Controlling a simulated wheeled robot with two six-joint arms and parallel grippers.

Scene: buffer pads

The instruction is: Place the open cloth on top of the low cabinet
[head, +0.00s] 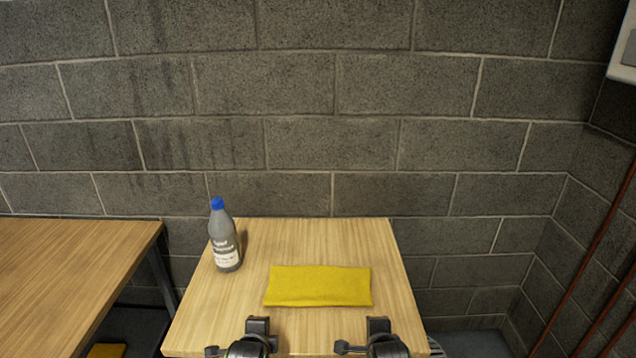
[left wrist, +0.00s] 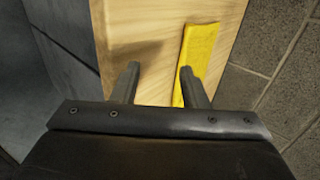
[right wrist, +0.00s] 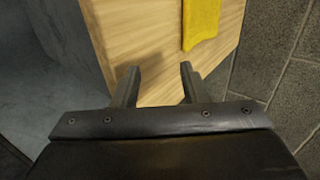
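A yellow cloth (head: 318,286) lies flat as a neat rectangle on a light wooden top (head: 320,238) in the middle of the head view. I cannot tell whether it is folded. The base under this top is hidden, so I cannot tell whether it is the low cabinet. The cloth also shows in the left wrist view (left wrist: 199,55) and the right wrist view (right wrist: 201,22). My left gripper (head: 257,322) and right gripper (head: 378,324) are at the near part of the top, short of the cloth. Both are open and empty, fingers apart in the wrist views.
A grey bottle with a blue cap (head: 223,240) stands on the wooden top, left of the cloth. Another wooden table (head: 70,270) stands at the left, with a gap between. A yellow thing (head: 107,350) shows low in that gap. A block wall (head: 330,140) rises behind.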

